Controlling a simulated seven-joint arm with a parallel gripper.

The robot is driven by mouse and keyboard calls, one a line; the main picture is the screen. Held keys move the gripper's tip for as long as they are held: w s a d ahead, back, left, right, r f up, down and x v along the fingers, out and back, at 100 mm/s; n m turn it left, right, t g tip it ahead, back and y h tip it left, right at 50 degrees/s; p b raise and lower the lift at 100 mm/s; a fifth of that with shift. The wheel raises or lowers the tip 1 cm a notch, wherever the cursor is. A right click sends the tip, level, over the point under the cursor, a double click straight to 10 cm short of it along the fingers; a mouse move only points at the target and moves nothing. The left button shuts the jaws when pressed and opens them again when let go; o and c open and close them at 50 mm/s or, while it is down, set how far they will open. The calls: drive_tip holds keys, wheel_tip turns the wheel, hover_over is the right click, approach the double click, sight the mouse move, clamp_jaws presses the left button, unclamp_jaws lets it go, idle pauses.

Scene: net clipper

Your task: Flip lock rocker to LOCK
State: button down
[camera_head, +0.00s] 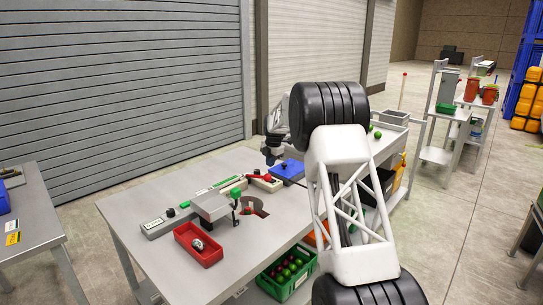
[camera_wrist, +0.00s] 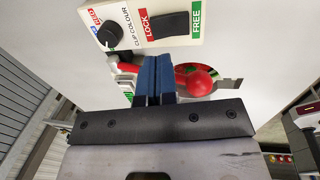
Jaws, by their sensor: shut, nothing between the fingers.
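In the wrist view, the black lock rocker (camera_wrist: 170,27) sits on a white control panel (camera_wrist: 138,10), between a red LOCK label (camera_wrist: 147,28) and a green FREE label (camera_wrist: 196,18). Which side of the rocker is pressed down I cannot tell. My gripper (camera_wrist: 155,62) has its blue fingers shut together and empty. Its tips appear just below the rocker in the picture; I see no clear contact. In the head view, my gripper (camera_head: 271,156) is over the far part of the workbench, and the rocker is too small to make out.
A black CLIP COLOUR knob (camera_wrist: 109,33) is left of the rocker. A red ball-ended lever (camera_wrist: 200,81) is close right of the fingers. On the workbench (camera_head: 150,205) are a red bin (camera_head: 186,236) and a blue tray (camera_head: 291,172). A green crate (camera_head: 271,286) is below.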

drive_tip(key=shift+w+a+f, duration=0.1)
drive_tip(key=shift+f, duration=0.95)
drive_tip(key=shift+w+a+f, duration=0.15)
drive_tip(key=shift+f, duration=0.9)
drive_tip(key=shift+w+a+f, duration=0.1)
drive_tip(key=shift+f, duration=0.95)
drive_tip(key=shift+f, duration=0.15)
drive_tip(key=shift+a+f, duration=0.1)
drive_tip(key=shift+f, duration=0.05)
drive_tip(key=shift+s+d+r, duration=0.2)
drive_tip(key=shift+s+d, duration=0.25)
drive_tip(key=shift+d, duration=0.1)
drive_tip(key=shift+r, duration=0.2)
wheel_tip(320, 180, up, 14)
drive_tip(key=s+d, duration=0.1)
drive_tip(key=shift+s+d+f, duration=0.25)
drive_tip(key=shift+s+d, duration=0.05)
